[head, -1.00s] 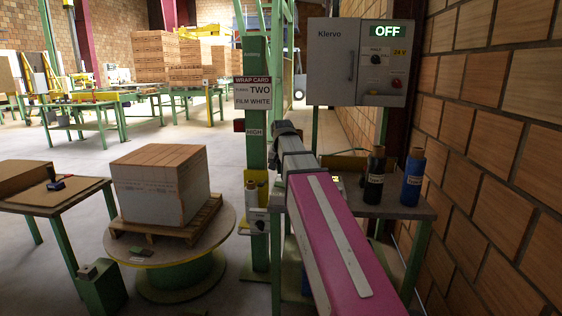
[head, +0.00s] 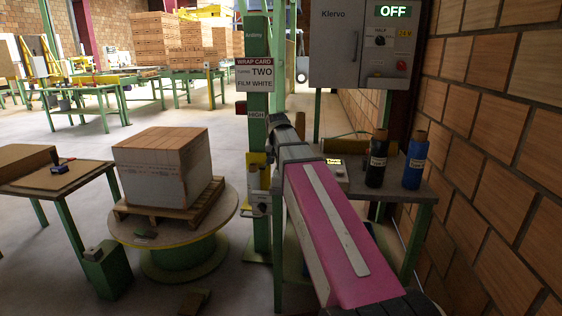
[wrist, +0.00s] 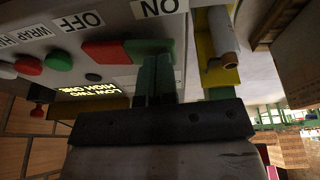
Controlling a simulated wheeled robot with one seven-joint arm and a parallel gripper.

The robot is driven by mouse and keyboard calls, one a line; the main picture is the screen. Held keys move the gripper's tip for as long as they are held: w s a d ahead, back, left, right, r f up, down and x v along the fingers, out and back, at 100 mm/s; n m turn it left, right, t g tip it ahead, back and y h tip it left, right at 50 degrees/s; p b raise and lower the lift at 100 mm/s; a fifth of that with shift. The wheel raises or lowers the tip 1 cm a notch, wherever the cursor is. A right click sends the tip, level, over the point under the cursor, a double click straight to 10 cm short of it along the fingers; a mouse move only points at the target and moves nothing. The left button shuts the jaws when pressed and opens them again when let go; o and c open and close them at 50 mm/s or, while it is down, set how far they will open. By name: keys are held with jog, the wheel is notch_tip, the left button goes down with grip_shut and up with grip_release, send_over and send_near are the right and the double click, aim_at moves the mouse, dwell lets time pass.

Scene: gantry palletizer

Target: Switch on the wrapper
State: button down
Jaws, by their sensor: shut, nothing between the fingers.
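The wrapper's turntable (head: 215,222) carries a pallet with a white-sided block of boxes (head: 165,170). Beside it stands the green mast (head: 258,150) with a wrap card (head: 255,74) reading TWO and FILM WHITE. A control box (head: 335,172) with a lit display sits on the table behind my arm. In the wrist view, upside down, the lit display (wrist: 90,90) reads LOW TWO, HIGH ONE. A red control piece (wrist: 107,52) lies near the OFF label (wrist: 82,21), a green one (wrist: 150,46) below the ON label (wrist: 155,7). My shut gripper (wrist: 156,72) overlaps the green piece; contact is unclear.
A grey Klervo cabinet (head: 355,50) shows OFF on its display. Black (head: 376,160) and blue (head: 413,160) film rolls stand on the table (head: 405,205). A brick wall (head: 500,140) closes the right side. Open floor (head: 75,142) lies at the left.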

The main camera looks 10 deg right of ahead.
jog(key=shift+w+a+f+g+h, duration=0.2)
jog(key=shift+a+f+g+h, duration=0.2)
jog(key=shift+h, duration=0.5)
jog(key=shift+a+f, duration=0.15)
jog(key=shift+a, duration=0.05)
jog(key=shift+w+a+r, duration=0.1)
jog(key=shift+w+r, duration=0.05)
jog(key=shift+r, duration=0.5)
jog(key=v, duration=1.2)
jog(key=shift+w+a+r, duration=0.25)
jog(key=shift+a, duration=0.1)
